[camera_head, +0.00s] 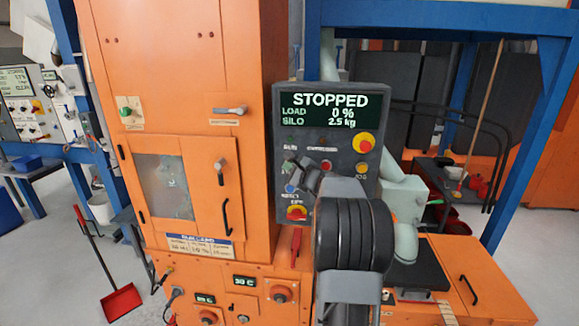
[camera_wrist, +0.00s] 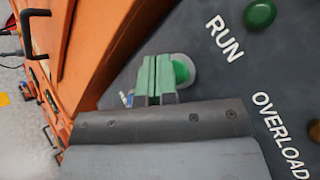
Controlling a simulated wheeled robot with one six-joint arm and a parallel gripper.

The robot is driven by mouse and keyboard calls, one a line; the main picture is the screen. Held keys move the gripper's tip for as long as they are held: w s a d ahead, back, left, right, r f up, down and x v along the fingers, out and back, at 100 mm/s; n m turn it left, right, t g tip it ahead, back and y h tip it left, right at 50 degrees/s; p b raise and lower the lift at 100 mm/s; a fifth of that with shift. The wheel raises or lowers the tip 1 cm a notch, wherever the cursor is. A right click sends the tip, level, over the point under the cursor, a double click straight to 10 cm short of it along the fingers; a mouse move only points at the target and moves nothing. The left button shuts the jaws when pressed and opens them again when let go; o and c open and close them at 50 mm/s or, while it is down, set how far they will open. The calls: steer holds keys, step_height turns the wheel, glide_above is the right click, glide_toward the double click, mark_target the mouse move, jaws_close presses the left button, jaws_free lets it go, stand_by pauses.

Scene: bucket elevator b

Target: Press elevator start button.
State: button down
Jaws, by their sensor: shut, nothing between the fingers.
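The control panel (camera_head: 375,100) is a dark box whose screen (camera_head: 325,109) reads STOPPED, load 0 %, silo 2.5 kg. My gripper (camera_head: 303,163) is in front of the panel's lower left part. In the wrist view, my gripper (camera_wrist: 158,62) has its two pale green fingers shut together and empty. A green button (camera_wrist: 182,70) in a grey collar is right at the fingertips, partly hidden by them. I cannot tell whether they touch it. The button's label is not readable. A separate green lamp (camera_wrist: 260,14) is beside the word RUN.
A red button on yellow (camera_head: 363,143), a yellow one (camera_head: 362,168) and a red-yellow knob (camera_head: 297,212) are on the panel around my arm. An orange cabinet (camera_head: 170,60) stands left, with a blue frame post (camera_head: 535,130) at right. A red dustpan (camera_head: 121,301) lies on the floor.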

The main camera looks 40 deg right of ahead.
steer(key=shift+w+d, duration=0.25)
steer(key=shift+d, duration=0.05)
stand_by(0.5)
steer(key=shift+a+f, duration=0.1)
stand_by(0.3)
steer(key=shift+s+a+b, duration=0.45)
steer(key=shift+s+b, duration=0.1)
steer(key=shift+b, duration=0.3)
steer(key=shift+s+a+b, duration=1.65)
steer(key=shift+s+a, duration=0.1)
steer(key=shift+s, duration=0.1)
